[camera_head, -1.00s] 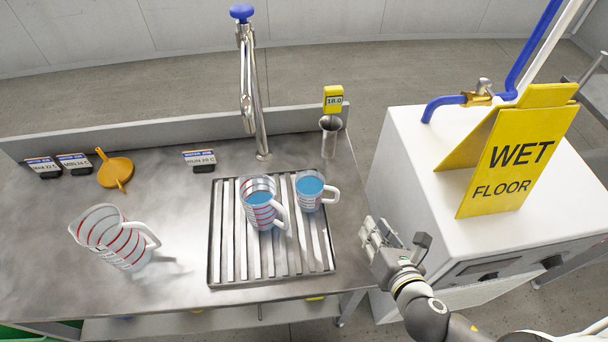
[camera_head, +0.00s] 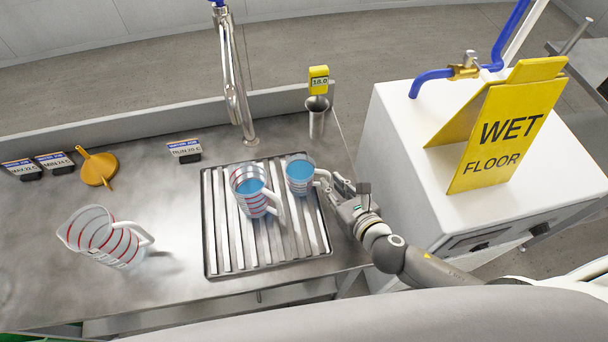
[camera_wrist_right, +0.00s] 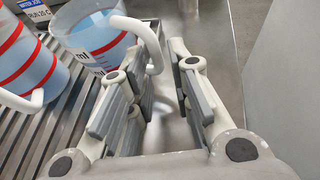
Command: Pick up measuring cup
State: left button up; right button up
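Two clear measuring cups with red markings and white handles hold blue liquid on the slatted drain rack (camera_head: 222,258): a larger cup (camera_head: 250,202) and a smaller cup (camera_head: 299,178) behind it to the right. An empty larger measuring cup (camera_head: 100,240) stands at the left on the steel counter. My right gripper (camera_head: 334,186) is open beside the smaller cup's handle. In the right wrist view, the fingers (camera_wrist_right: 162,75) are apart, and the smaller cup's white handle (camera_wrist_right: 154,42) reaches in at the left fingertip; contact is unclear. My left gripper is not in view.
A chrome tap (camera_head: 235,85) rises behind the rack, with a yellow display (camera_head: 318,79) and a metal holder (camera_head: 316,118) to its right. An orange funnel (camera_head: 98,168) lies left.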

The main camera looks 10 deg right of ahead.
jog(key=x, duration=0.2)
jog(key=shift+w+a, duration=0.1)
jog(key=shift+w, duration=0.15)
jog(key=shift+w+a+f, duration=0.1)
jog(key=shift+w+f, duration=0.05)
jog(key=shift+w, duration=0.1)
grip_shut()
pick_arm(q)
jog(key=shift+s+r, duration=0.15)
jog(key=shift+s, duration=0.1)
